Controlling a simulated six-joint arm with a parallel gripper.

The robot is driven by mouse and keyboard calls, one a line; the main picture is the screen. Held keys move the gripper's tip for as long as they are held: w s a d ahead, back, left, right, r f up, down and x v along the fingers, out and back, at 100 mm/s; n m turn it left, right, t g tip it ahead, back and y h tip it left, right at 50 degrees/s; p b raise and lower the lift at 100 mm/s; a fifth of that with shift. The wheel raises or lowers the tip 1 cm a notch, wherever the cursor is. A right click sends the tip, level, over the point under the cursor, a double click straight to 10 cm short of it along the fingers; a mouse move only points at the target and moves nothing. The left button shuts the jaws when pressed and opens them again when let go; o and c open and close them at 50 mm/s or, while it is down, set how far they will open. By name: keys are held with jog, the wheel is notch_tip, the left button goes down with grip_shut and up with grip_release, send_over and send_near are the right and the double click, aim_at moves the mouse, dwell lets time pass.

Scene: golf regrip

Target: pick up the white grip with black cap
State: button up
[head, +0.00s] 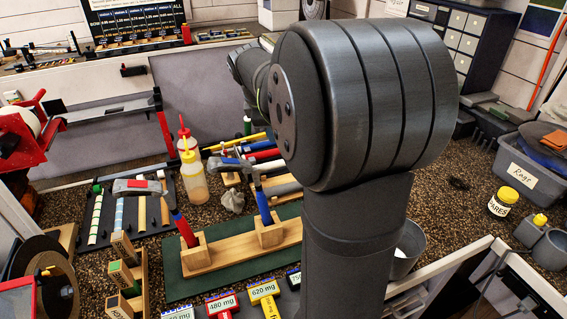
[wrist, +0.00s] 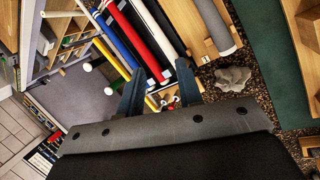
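My gripper (wrist: 159,88) is open in the wrist view, its two dark fingers apart with no grip clearly held between them. I cannot make out for certain a white grip with a black cap. My arm hides the gripper in the head view.
Hammers rest in a wooden stand (head: 230,247) on a green mat (head: 182,285). Glue bottles (head: 194,181) stand behind it. A grey rags bin (head: 520,180) is at the right. A grey crumpled lump (wrist: 233,78) lies beside the grip row.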

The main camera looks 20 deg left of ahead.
jog(key=w+f+n, duration=0.1)
jog(key=w+f, duration=0.1)
jog(key=f, duration=0.3)
jog(key=w+f+n, duration=0.1)
jog(key=w+f, duration=0.1)
jog(key=f, duration=0.3)
jog(key=w+a+f+n+t, duration=0.1)
jog(key=w+f+n, duration=0.1)
jog(key=f, duration=0.4)
jog(key=shift+w+f+h, duration=0.1)
jog(key=shift+w+h, duration=0.3)
jog(key=shift+w, duration=0.2)
jog(key=c, duration=0.7)
